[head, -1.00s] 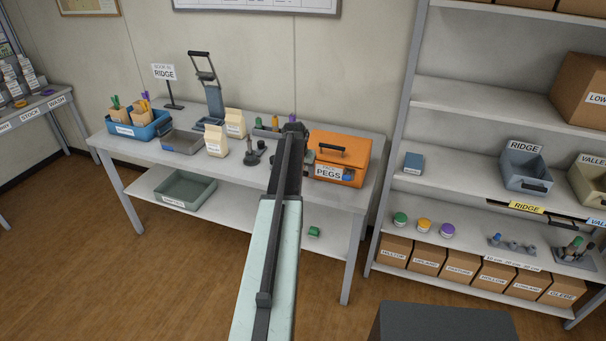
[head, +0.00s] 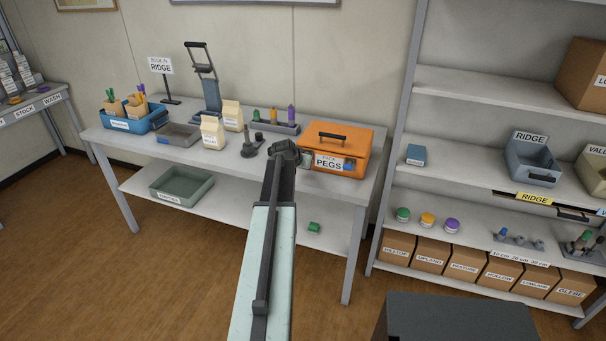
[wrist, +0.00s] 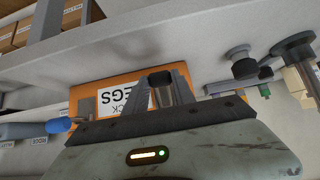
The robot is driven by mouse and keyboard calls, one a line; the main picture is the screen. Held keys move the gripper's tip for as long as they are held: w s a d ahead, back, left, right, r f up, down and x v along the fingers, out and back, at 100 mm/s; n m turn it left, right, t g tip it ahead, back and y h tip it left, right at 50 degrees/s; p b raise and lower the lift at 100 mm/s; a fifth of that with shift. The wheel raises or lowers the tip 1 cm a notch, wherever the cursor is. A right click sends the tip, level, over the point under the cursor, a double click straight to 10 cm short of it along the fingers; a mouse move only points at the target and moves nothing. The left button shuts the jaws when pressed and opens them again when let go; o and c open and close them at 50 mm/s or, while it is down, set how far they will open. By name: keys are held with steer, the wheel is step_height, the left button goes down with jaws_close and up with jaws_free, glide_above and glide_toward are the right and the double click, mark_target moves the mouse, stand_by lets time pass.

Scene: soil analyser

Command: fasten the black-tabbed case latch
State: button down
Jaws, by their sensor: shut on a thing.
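The orange case (head: 348,141) stands on the right of the table with its lid down, a black handle on top and a "PACK PEGS" label on its front. A blue-tabbed latch (head: 347,167) is at the right of its front; its blue tab also shows at the left in the wrist view (wrist: 58,125). My gripper (head: 287,152) is at the left end of the case front. In the wrist view its fingers (wrist: 160,92) are shut on the black tab (wrist: 160,77) of a latch, beside the label. The fingers partly hide this latch, so its exact position is unclear.
On the table (head: 224,160), a dark weight-like thing (head: 249,149), paper bags (head: 212,132) and a rack of coloured bottles (head: 275,127) stand left of and behind my gripper. A shelf unit (head: 470,187) stands close on the right.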

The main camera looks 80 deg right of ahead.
step_height(320, 180, down, 3)
steer(key=h+b, duration=0.2)
steer(key=b, duration=0.4)
steer(key=shift+d+h, duration=0.15)
steer(key=shift+h, duration=0.25)
steer(key=h+b, duration=0.1)
steer(key=b, duration=0.1)
steer(key=d+g+h+b, duration=0.1)
steer(key=b, duration=0.2)
steer(key=shift+f, duration=0.35)
steer(key=h+b, duration=0.1)
steer(key=b, duration=0.1)
steer(key=h+b, duration=0.1)
steer(key=shift+d+b, duration=0.3)
steer(key=shift+b, duration=0.05)
steer(key=shift+d+r+h+b, duration=0.1)
steer(key=shift+d+h+b, duration=0.1)
steer(key=shift+h+b, duration=0.4)
steer(key=shift+s+r, duration=0.1)
steer(key=c, duration=1)
jaws_free()
steer(key=shift+c, duration=0.2)
